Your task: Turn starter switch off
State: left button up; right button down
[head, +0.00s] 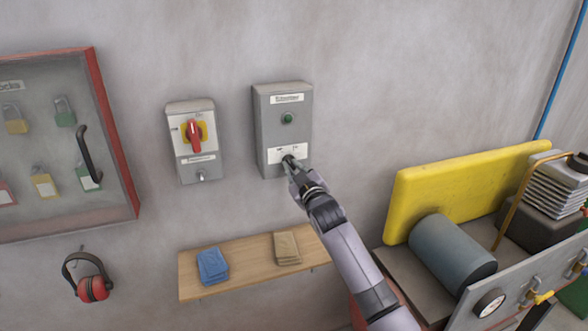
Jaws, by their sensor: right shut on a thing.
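The exact switch position is hard to read. My left gripper is not in view.
Left of the starter is a grey isolator box with a red handle (194,135) on yellow. A lock cabinet (122,130) and red earmuffs (92,288) are further left. A wooden shelf (240,268) below holds folded cloths. Machinery with a yellow panel (450,185) stands right.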

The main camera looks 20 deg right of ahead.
dwell(0.4)
jog(key=c, duration=1.7)
grip_release()
jog(key=shift+o, duration=0.2)
jog(key=s, duration=1.2)
jog(key=shift+d, duration=0.2)
